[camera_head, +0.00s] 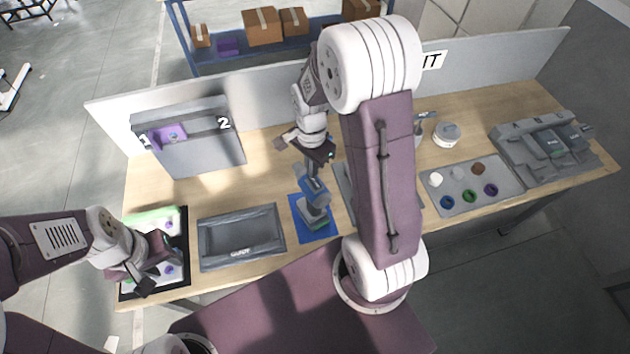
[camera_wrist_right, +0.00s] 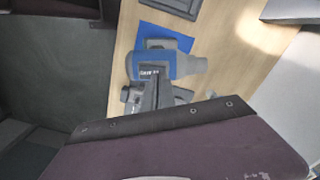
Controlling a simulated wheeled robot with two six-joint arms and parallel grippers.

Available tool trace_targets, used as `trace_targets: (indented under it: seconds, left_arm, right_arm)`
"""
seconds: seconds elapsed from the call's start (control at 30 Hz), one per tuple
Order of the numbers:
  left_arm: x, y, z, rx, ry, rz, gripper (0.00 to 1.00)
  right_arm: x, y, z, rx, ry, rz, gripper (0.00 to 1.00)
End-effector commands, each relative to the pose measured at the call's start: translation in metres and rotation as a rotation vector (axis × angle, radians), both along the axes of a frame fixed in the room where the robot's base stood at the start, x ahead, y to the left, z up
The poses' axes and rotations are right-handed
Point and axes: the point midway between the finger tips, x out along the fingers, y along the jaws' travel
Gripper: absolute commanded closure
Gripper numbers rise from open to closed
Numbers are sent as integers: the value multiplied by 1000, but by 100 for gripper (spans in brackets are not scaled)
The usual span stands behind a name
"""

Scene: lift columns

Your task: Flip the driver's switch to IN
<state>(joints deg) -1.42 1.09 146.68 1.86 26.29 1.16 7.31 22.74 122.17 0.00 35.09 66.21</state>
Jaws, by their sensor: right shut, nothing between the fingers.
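The driver (camera_head: 316,192), a blue and grey power tool, stands on a blue mat (camera_head: 301,223) near the middle of the table. In the right wrist view the driver (camera_wrist_right: 182,65) lies across the picture over the blue mat (camera_wrist_right: 150,31). My right gripper (camera_head: 313,172) points down at the top of the driver; its dark fingers (camera_wrist_right: 154,84) are shut with nothing between them. They overlap the tool in view, and I cannot tell whether they touch it. The switch is too small or hidden to read. My left gripper (camera_head: 160,278) hangs over a black-edged tray; its finger gap is unclear.
A grey open tray (camera_head: 212,262) lies left of the mat. The black-edged tray (camera_head: 184,283) is at the far left. A grey numbered box (camera_head: 205,155) stands behind. A sorting tray (camera_head: 433,204) with coloured rounds, a white jar (camera_head: 446,134) and a grey fixture (camera_head: 530,165) are at right.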

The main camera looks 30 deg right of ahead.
Motion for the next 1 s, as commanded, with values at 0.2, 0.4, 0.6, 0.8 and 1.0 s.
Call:
trace_targets:
  seconds: [0.2, 0.4, 0.6, 0.8, 1.0]
  left_arm:
    - [0, 0, 0, 0, 0, 0, 60]
    - [0, 0, 0, 0, 0, 0, 60]
    - [0, 0, -1, 0, 0, 0, 60]
    - [0, 0, -3, 0, 0, 0, 60]
    - [0, 0, -5, 0, 0, 0, 60]
  right_arm:
    - [0, 0, 0, 0, 0, 0, 100]
    - [0, 0, 0, 0, 0, 0, 100]
    - [0, 0, -1, 0, 0, 0, 100]
    - [0, 0, -4, 0, 0, 0, 100]
    - [0, 0, -7, 0, 0, 0, 100]
